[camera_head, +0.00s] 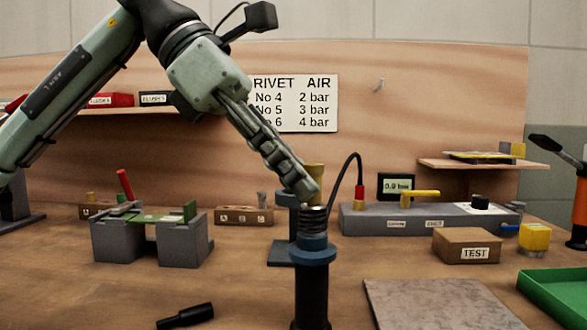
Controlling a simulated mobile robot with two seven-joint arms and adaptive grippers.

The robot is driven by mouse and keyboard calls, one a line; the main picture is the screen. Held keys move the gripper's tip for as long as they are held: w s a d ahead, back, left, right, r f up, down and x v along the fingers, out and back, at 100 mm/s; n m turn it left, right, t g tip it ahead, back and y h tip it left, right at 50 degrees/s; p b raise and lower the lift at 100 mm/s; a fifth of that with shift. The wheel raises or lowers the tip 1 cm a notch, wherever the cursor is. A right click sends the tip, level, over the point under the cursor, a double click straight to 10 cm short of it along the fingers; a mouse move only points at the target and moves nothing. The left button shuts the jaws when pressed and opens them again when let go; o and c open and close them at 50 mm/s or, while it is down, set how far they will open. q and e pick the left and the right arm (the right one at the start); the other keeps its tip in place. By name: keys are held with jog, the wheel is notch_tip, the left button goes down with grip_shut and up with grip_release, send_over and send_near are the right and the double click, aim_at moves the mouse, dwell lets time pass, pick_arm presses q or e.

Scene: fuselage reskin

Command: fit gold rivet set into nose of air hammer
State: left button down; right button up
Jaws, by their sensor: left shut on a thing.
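My left gripper (304,188) comes down from the upper left and is shut on the gold rivet set (315,171), whose flared gold end shows beside the fingertips. The gripper's fingers hide most of the set. Directly below stands the air hammer (312,285), an upright dark cylinder with a blue collar and a coil spring (313,221) at its nose. The fingertips are right at the top of the spring. I cannot tell whether the set's shank is inside the nose. My right gripper is not in view.
A grey block fixture (180,245) stands at left, and a black tool (186,316) lies in front. A grey regulator bar (370,221), a TEST block (466,246), a stone-like plate (425,305) and a green tray (565,295) are at right. A blue-grey stand (283,253) is close behind the hammer.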

pick_arm(q)
jog(key=shift+f, duration=0.25)
jog(key=c, duration=1.4)
grip_release()
jog(key=shift+r, duration=0.1)
jog(key=p+v, duration=0.2)
jog(key=v, duration=0.2)
jog(key=shift+a+r+p, duration=0.3)
jog(key=shift+p, duration=0.1)
